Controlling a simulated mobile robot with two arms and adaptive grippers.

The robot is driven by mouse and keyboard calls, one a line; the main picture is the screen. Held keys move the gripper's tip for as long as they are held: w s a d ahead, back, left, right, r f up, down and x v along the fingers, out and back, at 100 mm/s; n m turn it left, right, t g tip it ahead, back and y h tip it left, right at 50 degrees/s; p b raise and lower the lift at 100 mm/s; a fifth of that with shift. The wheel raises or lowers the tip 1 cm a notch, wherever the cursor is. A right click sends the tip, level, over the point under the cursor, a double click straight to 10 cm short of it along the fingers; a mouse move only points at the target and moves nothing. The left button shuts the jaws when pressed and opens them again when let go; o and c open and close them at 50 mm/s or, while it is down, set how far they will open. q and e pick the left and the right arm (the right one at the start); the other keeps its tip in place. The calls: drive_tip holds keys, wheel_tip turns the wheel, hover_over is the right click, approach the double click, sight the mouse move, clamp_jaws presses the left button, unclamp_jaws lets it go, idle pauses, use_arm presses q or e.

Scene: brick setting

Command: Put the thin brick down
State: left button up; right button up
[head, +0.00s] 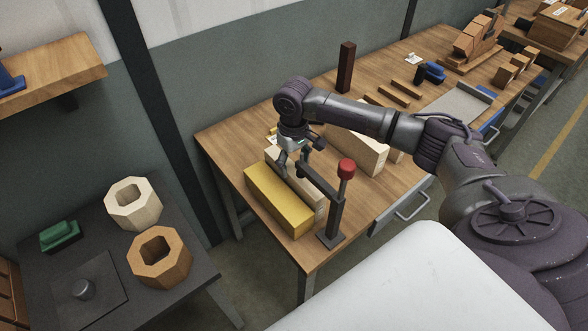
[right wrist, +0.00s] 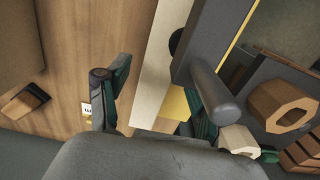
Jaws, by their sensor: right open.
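A pale, thin wooden brick (head: 308,192) stands on the wooden table, right alongside a yellow brick (head: 277,200). My right gripper (head: 293,166) is over the far part of the pale brick, pointing down. In the right wrist view the two fingers are spread apart, with the pale brick (right wrist: 152,75) and a bit of the yellow brick (right wrist: 174,104) showing between them. I cannot tell whether a finger touches the brick. My left gripper is not in view.
A dark stand with a red knob (head: 346,168) rises close to the gripper's right. A larger pale block (head: 358,150) lies behind it. Octagonal rings (head: 133,203) sit on a lower dark table at left.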

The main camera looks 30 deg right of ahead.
wheel_tip(320, 180, up, 9)
drive_tip(key=b, duration=0.1)
drive_tip(key=shift+r, duration=0.2)
idle(0.5)
